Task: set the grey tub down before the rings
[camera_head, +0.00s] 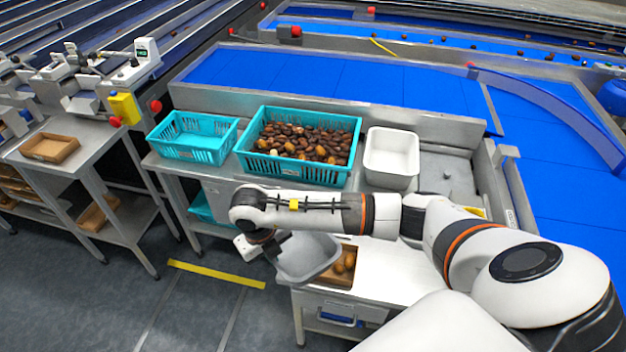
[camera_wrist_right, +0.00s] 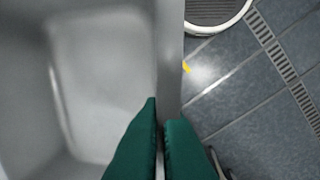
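The grey tub (camera_head: 312,262) hangs from my right gripper (camera_head: 277,243) at the near left corner of the low white table, and its height above the tabletop is hard to judge. In the right wrist view the green fingers (camera_wrist_right: 161,120) are shut on the tub's wall (camera_wrist_right: 169,60), one on each side of it. The tub's inside (camera_wrist_right: 100,75) looks empty. It partly covers a wooden tray with dates in the head view. I cannot make out any rings. My left gripper is out of view.
The low white table (camera_head: 400,268) has a wooden tray (camera_head: 335,281) with brown dates. Behind stand a teal crate full of dates (camera_head: 245,160), an empty teal crate (camera_head: 187,155) and a white tub (camera_head: 392,185). A yellow stripe (camera_head: 215,274) marks the open floor.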

